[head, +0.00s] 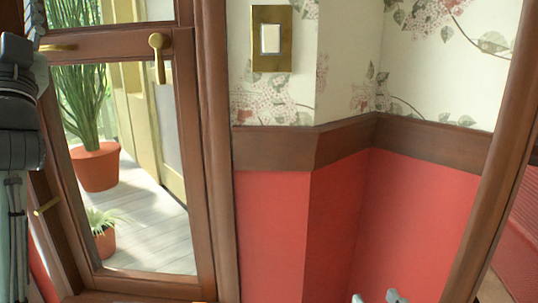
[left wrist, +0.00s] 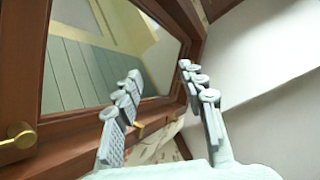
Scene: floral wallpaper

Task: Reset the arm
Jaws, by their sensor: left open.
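My left gripper (left wrist: 160,75) is open in the left wrist view. Its two grey fingers stand well apart with nothing between them, in front of a brown wooden frame with glass. In the head view my left arm is upright along the left edge, and its gripper is not clearly seen there. My right gripper (head: 375,297) just shows at the bottom edge of the head view. Its two grey tips are apart with the red wall panel behind them, and the rest is cut off.
A brown wood-framed glass door or window (head: 205,150) with a brass handle (head: 158,57) stands close at the left. Potted plants (head: 97,166) show through the glass. A light switch (head: 270,39) is on the floral wall. A brown post (head: 500,150) stands at the right.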

